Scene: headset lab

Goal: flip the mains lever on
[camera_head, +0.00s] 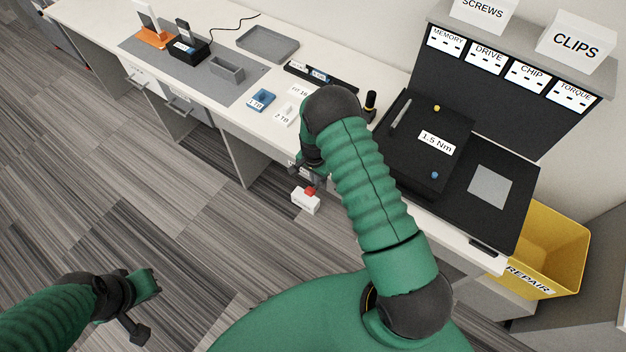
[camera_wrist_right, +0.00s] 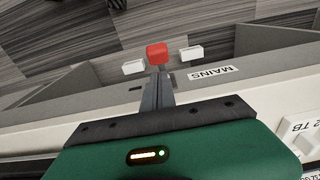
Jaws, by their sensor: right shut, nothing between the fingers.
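The mains lever shows as a red knob (camera_head: 310,190) by a white block (camera_head: 306,202) at the bench's front edge. In the right wrist view the red knob (camera_wrist_right: 157,53) stands just beyond my fingertips, with white pieces (camera_wrist_right: 134,67) on both sides. The MAINS label (camera_wrist_right: 211,74) is right of it on the bench front. My right gripper (camera_wrist_right: 158,80) is shut and empty, its tips close to the knob; I cannot tell if they touch. My left gripper (camera_head: 147,307) is open and empty, low at left, away from the bench.
The bench top (camera_head: 220,115) carries a blue drive (camera_head: 262,99), a grey tray (camera_head: 268,43) and a black torque station (camera_head: 425,145) labelled 1.5 Nm. A yellow repair bin (camera_head: 555,250) stands at the right. The floor in front of the bench is clear.

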